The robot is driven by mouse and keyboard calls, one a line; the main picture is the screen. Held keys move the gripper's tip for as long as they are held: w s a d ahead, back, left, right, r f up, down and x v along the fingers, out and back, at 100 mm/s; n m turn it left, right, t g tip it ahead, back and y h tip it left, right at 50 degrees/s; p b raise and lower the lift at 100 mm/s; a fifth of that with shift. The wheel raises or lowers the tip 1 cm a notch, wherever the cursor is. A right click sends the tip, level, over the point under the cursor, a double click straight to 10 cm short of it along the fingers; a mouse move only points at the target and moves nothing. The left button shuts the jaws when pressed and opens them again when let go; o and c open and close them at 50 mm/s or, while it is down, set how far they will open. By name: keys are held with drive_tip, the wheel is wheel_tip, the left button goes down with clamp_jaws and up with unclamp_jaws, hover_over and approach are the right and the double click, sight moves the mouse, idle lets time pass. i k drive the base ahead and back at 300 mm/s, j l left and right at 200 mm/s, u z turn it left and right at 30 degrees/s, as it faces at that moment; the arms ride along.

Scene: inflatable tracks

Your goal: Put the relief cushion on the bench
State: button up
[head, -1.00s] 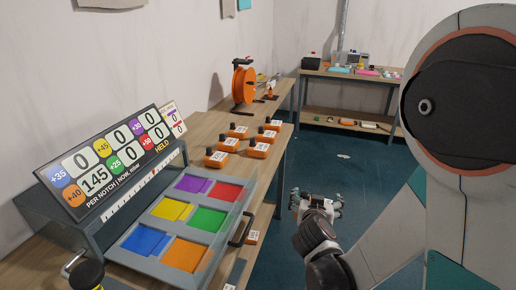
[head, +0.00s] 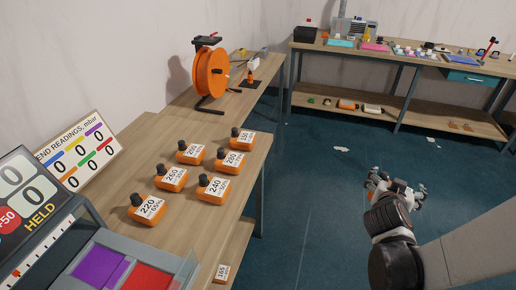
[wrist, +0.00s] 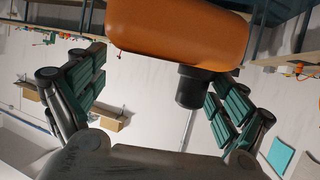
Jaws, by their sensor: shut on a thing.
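My gripper (head: 398,190) is out over the blue-green floor, right of the near wooden bench (head: 205,245). In the wrist view an orange block with a black knob, like the relief cushions (wrist: 180,28), is between the two green-padded fingers (wrist: 158,92), and the gripper is shut on it. Its knob points down in that picture, and its label is not visible. The head view does not clearly show the held block. Several similar orange blocks with black knobs and white number labels, such as the 220 one (head: 147,208), stand on the near bench.
A orange reel (head: 210,72) stands on the bench behind. A far bench (head: 420,58) holds trays and tools. The display case (head: 85,250) with coloured pads is at lower left. Another labelled orange piece (head: 222,272) sits low beside the near bench. Open floor lies between the benches.

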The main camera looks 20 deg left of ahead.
sight(195, 229)
drive_tip(key=i+l+u, duration=0.1)
drive_tip(key=i+u, duration=0.25)
drive_tip(key=i, duration=0.15)
drive_tip(key=i+l+u, duration=0.3)
drive_tip(key=i, duration=0.15)
drive_tip(key=i+l+u, duration=0.2)
drive_tip(key=i+u, duration=0.15)
drive_tip(key=i+l+u, duration=0.25)
drive_tip(key=u, duration=0.2)
drive_tip(key=i+l+u, duration=0.2)
drive_tip(key=u, duration=0.3)
drive_tip(key=i+l+u, duration=0.15)
drive_tip(key=l+u, duration=1.05)
drive_tip(key=l, duration=0.15)
